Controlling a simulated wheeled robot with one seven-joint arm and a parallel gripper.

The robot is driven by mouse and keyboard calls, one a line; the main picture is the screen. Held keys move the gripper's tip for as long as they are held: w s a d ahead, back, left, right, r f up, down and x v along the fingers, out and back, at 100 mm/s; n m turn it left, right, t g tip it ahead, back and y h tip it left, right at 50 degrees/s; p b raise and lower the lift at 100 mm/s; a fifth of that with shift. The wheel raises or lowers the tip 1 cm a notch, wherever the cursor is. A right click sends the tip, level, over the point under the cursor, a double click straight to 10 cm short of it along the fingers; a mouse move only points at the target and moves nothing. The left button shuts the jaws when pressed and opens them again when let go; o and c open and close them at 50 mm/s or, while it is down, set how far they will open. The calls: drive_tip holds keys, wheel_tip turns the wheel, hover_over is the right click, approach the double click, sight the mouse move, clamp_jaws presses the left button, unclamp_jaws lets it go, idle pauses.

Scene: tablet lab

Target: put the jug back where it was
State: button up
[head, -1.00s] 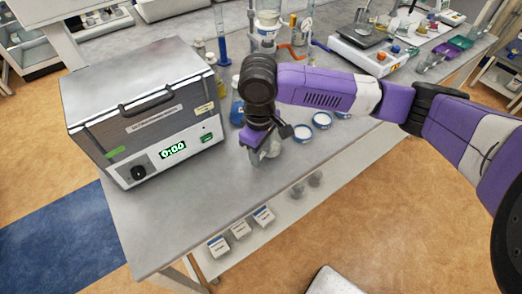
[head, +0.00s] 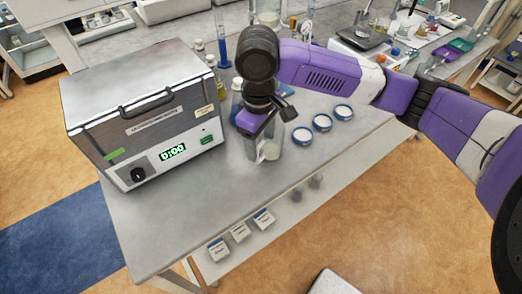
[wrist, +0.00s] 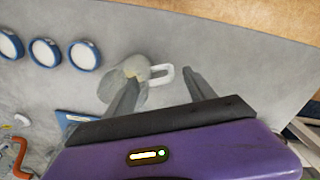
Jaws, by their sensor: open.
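The clear jug (head: 270,152) stands upright on the grey bench, to the right of the heating box and partly hidden by my gripper in the head view. In the wrist view the jug (wrist: 139,68) shows pale and see-through, with its white loop handle pointing right. My gripper (wrist: 161,77) is open, with its two fingers spread apart. The handle shows between the fingertips, and the left finger overlaps the jug's body in the picture. I cannot tell whether a finger touches it. In the head view my gripper (head: 262,137) is right above the jug.
A heating box (head: 145,110) with a green display fills the bench's left. Several blue-rimmed dishes (head: 322,122) sit right of the jug. A blue cylinder (head: 221,48) and bottles stand behind. The bench front is clear; small boxes (head: 241,232) rest on a lower shelf.

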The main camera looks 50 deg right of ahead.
wheel_tip(320, 180, up, 6)
drive_tip(key=shift+a+r, duration=0.1)
drive_tip(key=shift+a, duration=0.05)
drive_tip(key=w+a+r+m+t+y, duration=0.1)
drive_tip(key=w+a+r+t+y, duration=0.2)
drive_tip(key=a, duration=0.7)
drive_tip(key=w+a+r+m+t+y, duration=0.1)
drive_tip(key=w+a+t+y, duration=0.35)
drive_tip(key=a, duration=0.65)
drive_tip(key=w+a+r+m+t+y, duration=0.1)
drive_tip(key=w+a+r+t+y, duration=0.3)
drive_tip(key=a, duration=0.6)
drive_tip(key=s+d+f+m+t+h, duration=0.25)
drive_tip(key=s+d+f+h, duration=0.2)
drive_tip(key=s+f, duration=0.4)
drive_tip(key=s+d+f+m+t+h, duration=0.1)
drive_tip(key=s+d+f+m+h, duration=0.2)
drive_tip(key=s+f+h, duration=0.35)
drive_tip(key=s+d+n, duration=0.3)
drive_tip(key=s+d, duration=0.1)
drive_tip(key=s, duration=0.6)
drive_tip(key=s+d+r+n, duration=0.1)
drive_tip(key=s+d+n, duration=0.3)
drive_tip(key=s, duration=0.7)
drive_tip(key=shift+d, duration=0.25)
